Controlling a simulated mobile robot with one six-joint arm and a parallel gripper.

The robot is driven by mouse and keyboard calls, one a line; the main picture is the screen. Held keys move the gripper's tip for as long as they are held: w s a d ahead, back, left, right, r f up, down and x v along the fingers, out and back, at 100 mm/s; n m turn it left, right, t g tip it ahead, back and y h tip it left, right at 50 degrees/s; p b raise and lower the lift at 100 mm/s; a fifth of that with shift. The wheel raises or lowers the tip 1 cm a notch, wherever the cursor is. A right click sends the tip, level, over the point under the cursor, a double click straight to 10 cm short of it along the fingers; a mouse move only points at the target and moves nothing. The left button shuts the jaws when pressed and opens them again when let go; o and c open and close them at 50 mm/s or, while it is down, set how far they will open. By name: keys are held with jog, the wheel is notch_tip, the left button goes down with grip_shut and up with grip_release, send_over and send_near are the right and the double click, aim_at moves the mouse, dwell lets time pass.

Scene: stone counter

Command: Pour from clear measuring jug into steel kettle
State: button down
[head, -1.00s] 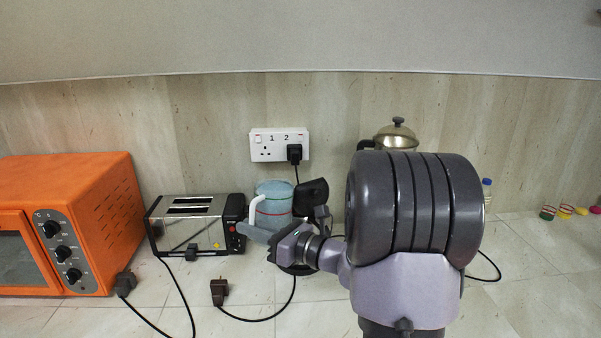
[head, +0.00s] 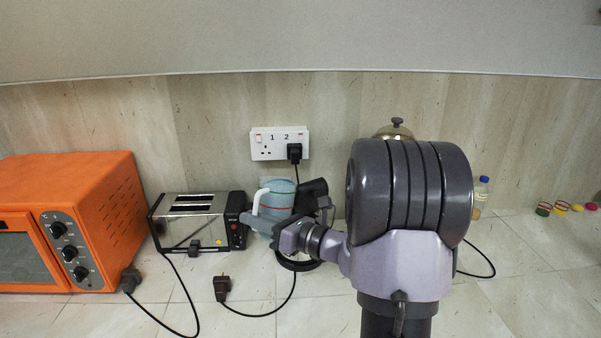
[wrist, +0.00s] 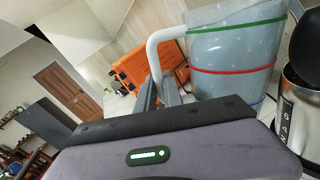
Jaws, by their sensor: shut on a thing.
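The clear measuring jug (head: 277,201), bluish with a white handle and red and green bands, is beside the toaster in the head view. It fills the upper right of the wrist view (wrist: 235,55). My gripper (head: 262,221) is shut on the jug's white handle (wrist: 156,55). In the head view the jug looks slightly tilted; whether its base touches the counter is hidden.
A chrome toaster (head: 190,223) stands just left of the jug, with an orange oven (head: 95,190) further left. A loose plug (head: 222,288) and cables lie in front. A wall socket (head: 270,145) is behind.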

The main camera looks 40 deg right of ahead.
aim_at(261, 193)
jog(key=shift+w+d+r+m+p, duration=0.1)
jog(key=shift+d+r+m+p, duration=0.2)
jog(key=shift+r+p, duration=0.3)
jog(key=shift+w+d+r+m+p, duration=0.15)
jog(key=shift+r+m+p, duration=0.2)
jog(key=shift+p, duration=0.5)
jog(key=shift+w+d+r+m+p, duration=0.1)
jog(key=shift+d+r+m+p, duration=0.2)
jog(key=shift+r+p, duration=0.3)
jog(key=shift+d+r+m+p, duration=0.3)
jog(key=shift+r+p, duration=0.35)
jog(key=shift+p, duration=0.4)
jog(key=shift+w+r+p, duration=0.1)
jog(key=shift+r+p, duration=0.2)
jog(key=shift+p, duration=0.1)
jog(key=shift+d+r+m+p, duration=0.15)
jog(key=shift+r+m+p, duration=0.15)
jog(key=shift+p, duration=0.1)
jog(key=shift+w+d+r+p, duration=0.1)
jog(key=shift+d+r+p, duration=0.15)
jog(key=shift+p, duration=0.2)
